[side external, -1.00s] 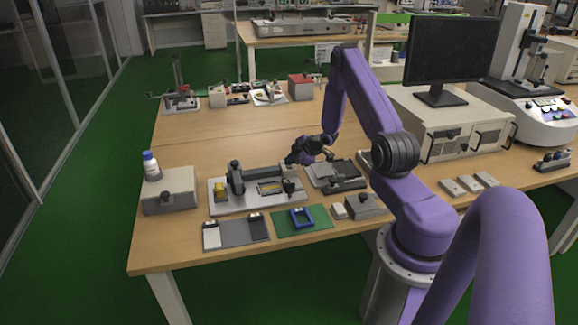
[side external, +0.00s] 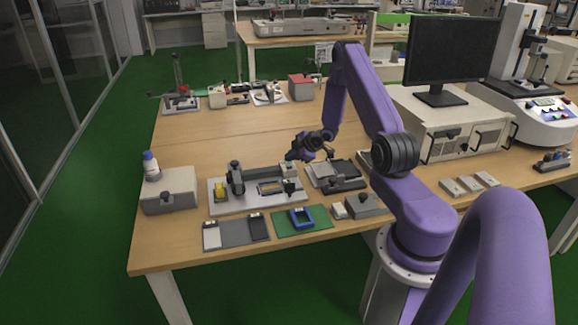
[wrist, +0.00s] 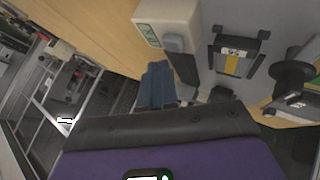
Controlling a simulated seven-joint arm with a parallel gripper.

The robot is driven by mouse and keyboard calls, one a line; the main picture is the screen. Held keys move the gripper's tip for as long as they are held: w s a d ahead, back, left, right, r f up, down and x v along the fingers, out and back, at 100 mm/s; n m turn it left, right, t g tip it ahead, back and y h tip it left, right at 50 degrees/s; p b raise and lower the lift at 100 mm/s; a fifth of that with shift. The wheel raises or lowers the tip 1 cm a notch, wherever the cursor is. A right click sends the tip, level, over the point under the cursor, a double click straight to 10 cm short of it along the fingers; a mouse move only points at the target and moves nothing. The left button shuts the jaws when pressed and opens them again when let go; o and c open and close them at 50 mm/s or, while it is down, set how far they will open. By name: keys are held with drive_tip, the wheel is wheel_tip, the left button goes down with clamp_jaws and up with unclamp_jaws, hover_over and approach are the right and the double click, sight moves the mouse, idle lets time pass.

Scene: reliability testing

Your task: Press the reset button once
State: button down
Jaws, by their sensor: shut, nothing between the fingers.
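My gripper (side external: 292,156) is shut and empty. In the side view it is just above and behind the right end of a grey test fixture (side external: 216,206). A small beige box (side external: 289,170) stands at that end, below the fingers. In the wrist view the fingertips (wrist: 156,72) show as blue-grey, close together, beside a beige box with a green label (wrist: 148,34). A dark grey part (wrist: 180,58) stands against that box, right of the fingers. I cannot single out the reset button, and I cannot tell whether the fingers touch anything.
The fixture carries a dark clamp post (side external: 236,180) and a yellow block (side external: 220,189). A grey flat device (side external: 335,174) lies right of the gripper. A grey box with a bottle (side external: 151,166) stands at the left. The table's middle, behind the fixture, is clear.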

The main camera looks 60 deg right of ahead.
sight(291, 166)
drive_tip(key=shift+r, duration=2.5)
